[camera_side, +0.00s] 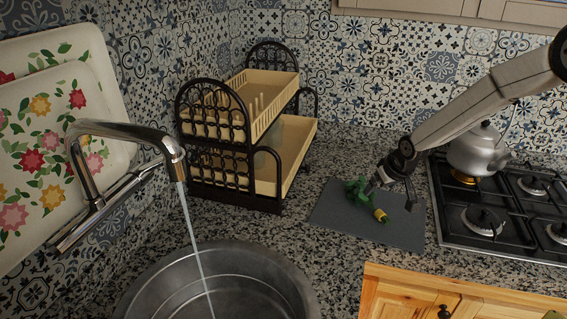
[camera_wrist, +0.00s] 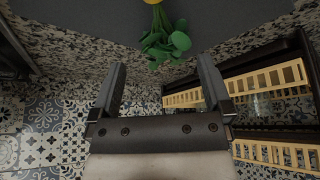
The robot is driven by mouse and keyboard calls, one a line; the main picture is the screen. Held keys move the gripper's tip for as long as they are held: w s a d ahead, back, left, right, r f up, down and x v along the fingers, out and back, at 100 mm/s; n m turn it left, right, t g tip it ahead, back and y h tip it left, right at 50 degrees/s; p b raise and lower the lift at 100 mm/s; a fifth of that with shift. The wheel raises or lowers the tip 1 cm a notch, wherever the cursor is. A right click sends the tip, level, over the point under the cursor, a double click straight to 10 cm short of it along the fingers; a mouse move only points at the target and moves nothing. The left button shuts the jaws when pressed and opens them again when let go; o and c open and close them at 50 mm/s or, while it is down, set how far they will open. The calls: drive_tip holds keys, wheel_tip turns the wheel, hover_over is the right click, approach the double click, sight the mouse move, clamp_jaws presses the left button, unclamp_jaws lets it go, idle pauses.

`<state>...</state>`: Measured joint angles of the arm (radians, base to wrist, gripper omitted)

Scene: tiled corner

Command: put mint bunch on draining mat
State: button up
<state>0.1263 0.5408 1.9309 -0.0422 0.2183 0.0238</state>
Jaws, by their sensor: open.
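The mint bunch (camera_side: 357,190) is a clump of green leaves with a yellow band around its stems. It lies on the dark grey draining mat (camera_side: 330,213), on the counter between the dish rack and the stove. In the wrist view the mint leaves (camera_wrist: 165,42) show beyond the fingertips, with the grey mat (camera_wrist: 90,22) at the top. My gripper (camera_side: 375,186) is low over the mat, right beside the leaves. In the wrist view my gripper (camera_wrist: 160,75) has its fingers wide apart with nothing between them.
A dark two-tier dish rack (camera_side: 232,125) with cream trays stands left of the mat. A stove (camera_side: 490,205) with a kettle (camera_side: 478,150) is to the right. A steel sink (camera_side: 140,290) under a running tap (camera_side: 120,132) is at front left. Speckled counter surrounds the mat.

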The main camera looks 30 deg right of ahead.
drive_tip(key=v, duration=0.8)
drive_tip(key=shift+r, duration=0.2)
drive_tip(key=shift+s, duration=0.1)
drive_tip(key=shift+a, duration=0.1)
drive_tip(key=s+a+f+g, duration=0.1)
drive_tip(key=s+a+f, duration=0.1)
drive_tip(key=s, duration=0.7)
drive_tip(key=s+a+f+n+g, duration=0.1)
drive_tip(key=s+a+f, duration=0.2)
drive_tip(key=s, duration=0.5)
drive_tip(key=shift+s+a+g+y, duration=0.3)
drive_tip(key=shift+s+a+y, duration=0.1)
